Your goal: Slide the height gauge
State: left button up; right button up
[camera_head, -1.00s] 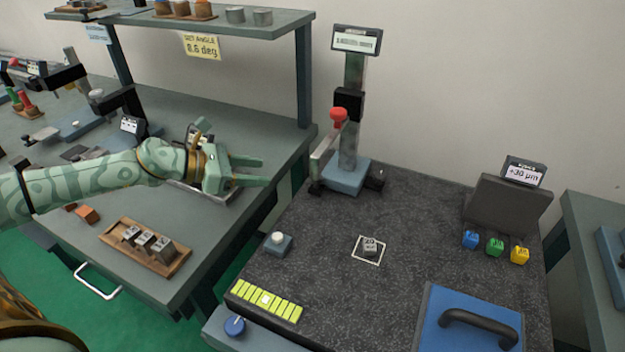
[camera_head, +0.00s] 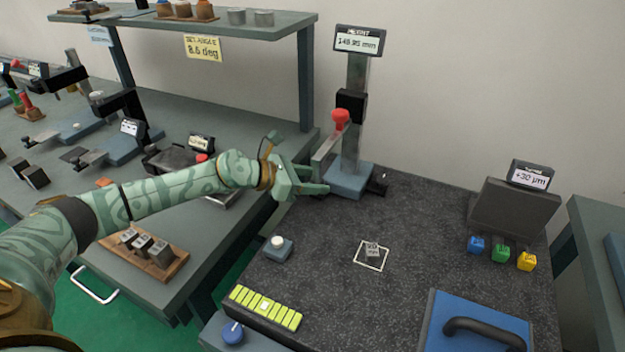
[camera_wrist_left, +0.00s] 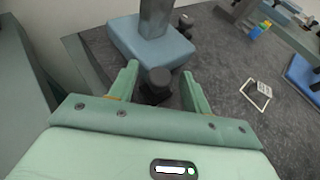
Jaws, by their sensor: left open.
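The height gauge stands upright at the back of the dark granite plate, with a blue base (camera_head: 350,183), a grey column (camera_head: 354,145), a black slider (camera_head: 350,104), a red knob (camera_head: 340,117) and a display on top (camera_head: 359,41) reading about 149.95 mm. My left gripper (camera_head: 322,180) is open at the left side of the base. In the left wrist view, its fingers (camera_wrist_left: 158,88) stand on either side of a black knob (camera_wrist_left: 157,84) in front of the blue base (camera_wrist_left: 150,42). I cannot tell whether they touch it. The head view hides this knob behind the gripper.
A small grey block (camera_head: 372,250) sits in a white square on the granite plate (camera_head: 330,285). Coloured blocks (camera_head: 500,253) stand by a grey stand (camera_head: 512,208).

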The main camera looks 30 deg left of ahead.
pick_arm(q)
jog(key=shift+c, duration=0.2)
